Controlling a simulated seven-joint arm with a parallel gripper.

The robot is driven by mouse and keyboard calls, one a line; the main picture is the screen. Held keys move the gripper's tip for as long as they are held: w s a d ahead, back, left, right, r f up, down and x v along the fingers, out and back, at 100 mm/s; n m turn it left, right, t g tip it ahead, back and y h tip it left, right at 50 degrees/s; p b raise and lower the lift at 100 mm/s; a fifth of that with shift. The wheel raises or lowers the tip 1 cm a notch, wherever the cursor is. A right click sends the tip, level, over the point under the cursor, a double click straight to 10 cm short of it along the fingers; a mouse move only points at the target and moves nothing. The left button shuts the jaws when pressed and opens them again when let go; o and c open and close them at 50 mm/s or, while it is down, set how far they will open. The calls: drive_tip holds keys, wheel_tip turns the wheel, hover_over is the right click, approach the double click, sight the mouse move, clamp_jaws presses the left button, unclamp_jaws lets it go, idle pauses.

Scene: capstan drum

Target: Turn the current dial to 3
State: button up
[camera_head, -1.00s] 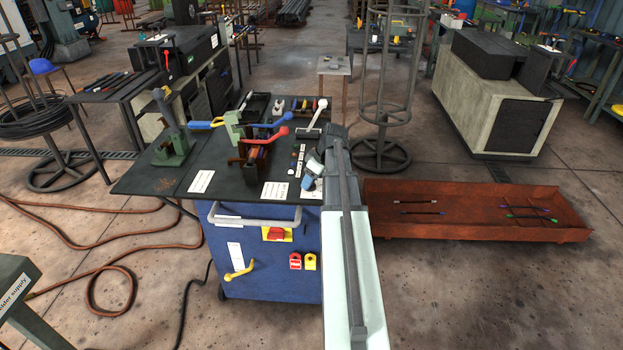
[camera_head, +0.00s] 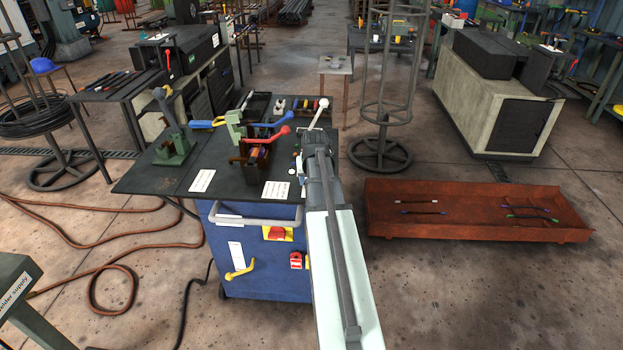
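The blue cart (camera_head: 252,258) carries a dark worktop (camera_head: 225,180) with the welding gear on it. The end of my arm (camera_head: 316,148) is over the right part of this worktop. I cannot make out the current dial; the right part of the worktop, with its small pale controls (camera_head: 297,160), is largely covered by my arm. My gripper's fingers are hidden behind my wrist, so I cannot see whether they are open or touch anything.
A red-handled lever (camera_head: 279,133), a blue-handled lever (camera_head: 298,119) and a white-knobbed lever (camera_head: 320,108) stand close to my wrist. A green clamp stand (camera_head: 172,145) is at the left. A rusty tray (camera_head: 470,222) lies on the floor at right.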

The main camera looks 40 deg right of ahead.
drive_tip(key=m+g, duration=0.1)
drive_tip(key=m, duration=0.2)
drive_tip(key=m+g+h, duration=0.1)
drive_tip(key=m, duration=0.2)
drive_tip(key=shift+w+a+m+h, duration=0.1)
drive_tip(key=shift+w+m+h, duration=0.1)
drive_tip(key=shift+m+h, duration=0.1)
idle(0.5)
drive_tip(key=o, duration=1)
drive_tip(key=shift+o, duration=0.2)
drive_tip(key=shift+r, duration=0.1)
drive_tip(key=v, duration=1.3)
drive_tip(key=shift+a+r, duration=0.2)
drive_tip(key=shift+r, duration=0.1)
